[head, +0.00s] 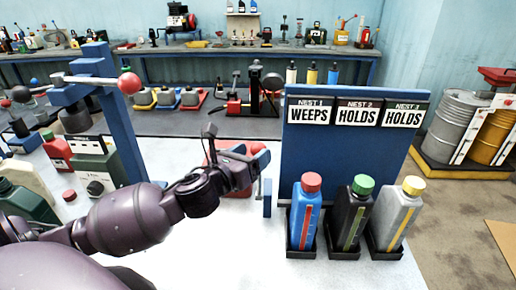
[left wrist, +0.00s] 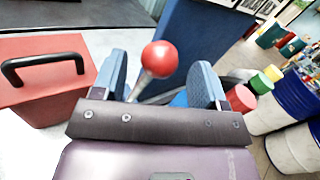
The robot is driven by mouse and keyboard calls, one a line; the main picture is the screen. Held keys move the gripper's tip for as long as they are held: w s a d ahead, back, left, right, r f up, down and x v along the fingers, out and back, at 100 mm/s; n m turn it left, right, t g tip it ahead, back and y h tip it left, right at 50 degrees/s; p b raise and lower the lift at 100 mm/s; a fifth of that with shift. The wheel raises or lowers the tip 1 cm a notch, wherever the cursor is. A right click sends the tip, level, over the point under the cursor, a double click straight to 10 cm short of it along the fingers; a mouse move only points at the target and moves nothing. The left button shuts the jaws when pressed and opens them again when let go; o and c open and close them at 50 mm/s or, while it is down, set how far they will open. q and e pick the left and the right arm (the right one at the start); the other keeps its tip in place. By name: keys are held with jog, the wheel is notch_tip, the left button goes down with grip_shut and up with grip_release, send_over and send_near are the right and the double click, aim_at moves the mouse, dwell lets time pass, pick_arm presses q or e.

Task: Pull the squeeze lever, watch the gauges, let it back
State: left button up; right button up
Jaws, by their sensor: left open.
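My left gripper (left wrist: 162,80) is open in the left wrist view, with one blue finger on each side of a red ball-topped lever (left wrist: 160,58). The ball sits between and slightly beyond the fingertips; I cannot tell whether either finger touches it. In the head view my left gripper (head: 264,192) is at the left edge of the blue panel (head: 345,150), and I cannot make out this lever there. No dial gauge reads clearly. Blue, black and grey bottles (head: 305,215) with coloured strips stand below the panel. My right gripper is not in view.
Signs (head: 358,113) read Nest 1 WEEPS, Nest 2 HOLDS, Nest 3 HOLDS. A red box (left wrist: 40,78) with a black handle stands beside the gripper. A blue stand with another red ball (head: 129,83) is at left. Drums (head: 455,125) stand at right.

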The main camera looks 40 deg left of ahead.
pick_arm(q)
jog(key=shift+w, duration=1.4)
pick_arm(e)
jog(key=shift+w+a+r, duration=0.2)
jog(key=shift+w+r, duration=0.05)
